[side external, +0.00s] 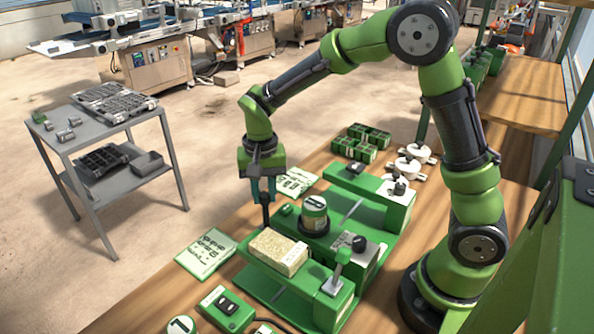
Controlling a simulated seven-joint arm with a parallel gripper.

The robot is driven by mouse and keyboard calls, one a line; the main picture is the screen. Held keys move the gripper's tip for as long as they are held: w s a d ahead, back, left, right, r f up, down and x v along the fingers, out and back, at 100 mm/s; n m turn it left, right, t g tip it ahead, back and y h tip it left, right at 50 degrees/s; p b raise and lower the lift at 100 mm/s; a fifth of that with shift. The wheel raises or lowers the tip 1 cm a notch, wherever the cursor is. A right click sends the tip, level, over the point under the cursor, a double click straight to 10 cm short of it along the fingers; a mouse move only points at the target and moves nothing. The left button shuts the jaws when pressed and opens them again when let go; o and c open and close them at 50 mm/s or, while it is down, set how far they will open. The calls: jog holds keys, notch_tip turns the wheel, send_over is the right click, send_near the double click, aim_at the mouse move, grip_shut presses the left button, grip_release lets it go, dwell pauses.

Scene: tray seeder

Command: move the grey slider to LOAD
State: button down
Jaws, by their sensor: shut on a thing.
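My gripper (264,197) points straight down at the far left end of the green seeder (372,215). Its fingers are shut on a dark upright handle (265,213), whose foot is partly hidden behind the seeder's front parts. I cannot tell whether this handle belongs to the grey slider. No LOAD mark is readable in this view.
A tan block (278,252) lies on the front rail, close to my gripper. A green-labelled jar (314,214) stands behind it. Black knobs (360,243) rise from the rails. A switch box (226,308) and printed card (206,253) lie in front. Green pots (361,143) stand behind.

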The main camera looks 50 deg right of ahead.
jog(key=d, duration=0.9)
jog(key=shift+d, duration=0.3)
jog(key=c, duration=0.9)
grip_release()
jog(key=shift+r, duration=0.1)
notch_tip(320, 180, up, 17)
